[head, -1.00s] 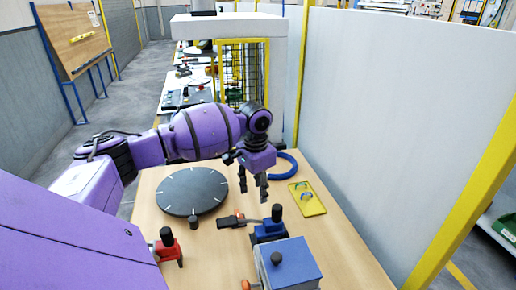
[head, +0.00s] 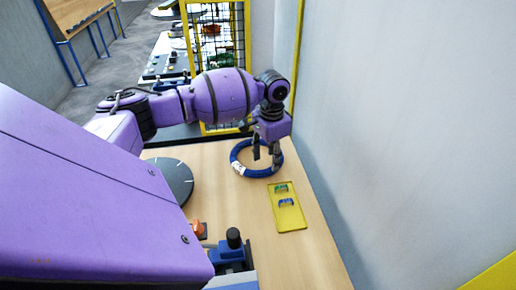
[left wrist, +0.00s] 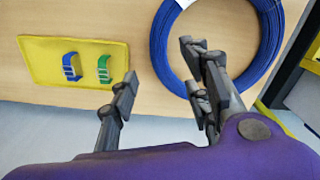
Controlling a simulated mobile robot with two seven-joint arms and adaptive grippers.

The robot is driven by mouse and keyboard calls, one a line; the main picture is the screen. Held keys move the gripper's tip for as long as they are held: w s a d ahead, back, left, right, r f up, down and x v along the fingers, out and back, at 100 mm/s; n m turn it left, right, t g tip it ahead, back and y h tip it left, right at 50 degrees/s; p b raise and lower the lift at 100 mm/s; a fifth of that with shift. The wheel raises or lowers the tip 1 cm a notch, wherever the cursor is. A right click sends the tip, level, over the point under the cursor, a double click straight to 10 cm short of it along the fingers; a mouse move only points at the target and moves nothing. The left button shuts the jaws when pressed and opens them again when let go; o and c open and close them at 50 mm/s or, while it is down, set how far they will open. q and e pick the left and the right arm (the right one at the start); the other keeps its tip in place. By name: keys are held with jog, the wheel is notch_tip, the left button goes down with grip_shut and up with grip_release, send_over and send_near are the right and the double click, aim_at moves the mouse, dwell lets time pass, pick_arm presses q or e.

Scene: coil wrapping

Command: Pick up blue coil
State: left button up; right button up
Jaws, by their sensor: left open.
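The blue coil (head: 235,152) lies flat on the wooden table as a ring with a white label, near the table's far end. It also shows in the left wrist view (left wrist: 159,50), at the upper right. My left gripper (head: 266,158) is open and empty, pointing down over the coil's right part. In the left wrist view my left gripper (left wrist: 160,70) has its fingers apart, one group overlapping the coil's opening and the other just outside its left side. I cannot tell whether a fingertip touches the coil. My right gripper is not in view.
A yellow plate (head: 289,218) with a green and a blue strap lies right of the coil. A dark round disc (head: 175,178) lies to the left. A blue device with a black knob (head: 234,238) stands nearer me. A pale wall (head: 390,120) borders the table's right.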

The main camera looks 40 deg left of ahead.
aim_at(268, 169)
pick_arm(q)
jog(key=f, duration=0.4)
jog(key=shift+s+a+f, duration=0.15)
jog(key=shift+s+f, duration=0.05)
jog(key=shift+f, duration=0.2)
grip_shut()
